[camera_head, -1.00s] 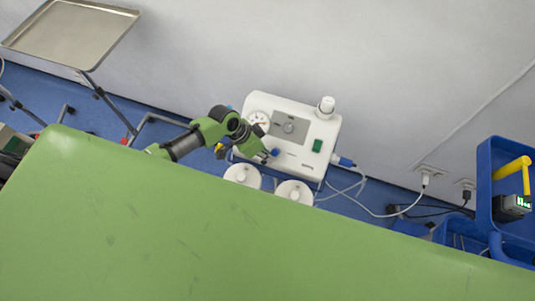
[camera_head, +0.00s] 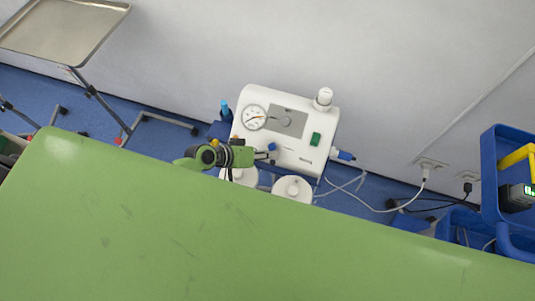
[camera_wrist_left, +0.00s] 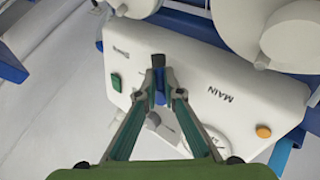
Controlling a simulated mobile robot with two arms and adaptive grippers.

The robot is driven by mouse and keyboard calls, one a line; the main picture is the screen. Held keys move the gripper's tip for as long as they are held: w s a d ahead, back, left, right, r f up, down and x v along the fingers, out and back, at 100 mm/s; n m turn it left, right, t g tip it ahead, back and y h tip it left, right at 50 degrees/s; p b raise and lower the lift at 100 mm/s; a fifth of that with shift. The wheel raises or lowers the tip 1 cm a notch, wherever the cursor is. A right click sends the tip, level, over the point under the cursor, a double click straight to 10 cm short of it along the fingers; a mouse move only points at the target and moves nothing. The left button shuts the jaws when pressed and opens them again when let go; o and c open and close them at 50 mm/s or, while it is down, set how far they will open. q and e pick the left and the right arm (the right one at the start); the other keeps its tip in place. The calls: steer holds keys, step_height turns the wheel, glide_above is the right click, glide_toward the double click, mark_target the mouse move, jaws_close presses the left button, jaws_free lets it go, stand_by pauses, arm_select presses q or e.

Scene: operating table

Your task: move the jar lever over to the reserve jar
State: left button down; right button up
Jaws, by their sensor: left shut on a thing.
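The white suction unit (camera_head: 293,158) stands beyond the green table. Its small blue jar lever (camera_head: 271,147) is on the front face; in the left wrist view the lever (camera_wrist_left: 159,84) lies between the MAIN label and a smaller, unreadable label on the left. My left gripper (camera_head: 263,152) reaches it from the left. In the wrist view its fingers (camera_wrist_left: 159,92) are closed on the lever, partly hiding it. Two white-lidded jars, a left one (camera_head: 240,177) and a right one (camera_head: 292,189), sit below the unit. My right gripper is not in view.
The green table (camera_head: 230,240) fills the foreground, and its edge partly covers the jars. A gauge (camera_head: 254,117) and green switch (camera_head: 315,139) are on the unit. A metal tray (camera_head: 65,25) is upper left; a blue cart (camera_head: 490,185) is right.

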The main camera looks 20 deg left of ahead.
arm_select(q)
steer(key=n, duration=0.1)
steer(key=n+t+b, duration=0.1)
steer(key=shift+s+d+f+n+t, duration=0.1)
steer(key=shift+d+f+n+t, duration=0.05)
steer(key=shift+d+n+t, duration=0.15)
steer(key=shift+n, duration=0.4)
steer(key=shift+d, duration=0.1)
steer(key=c, duration=2.4)
jaws_free()
steer(key=shift+c, duration=0.2)
steer(key=shift+r, duration=0.2)
steer(key=v, duration=1.2)
steer(key=shift+s, duration=0.2)
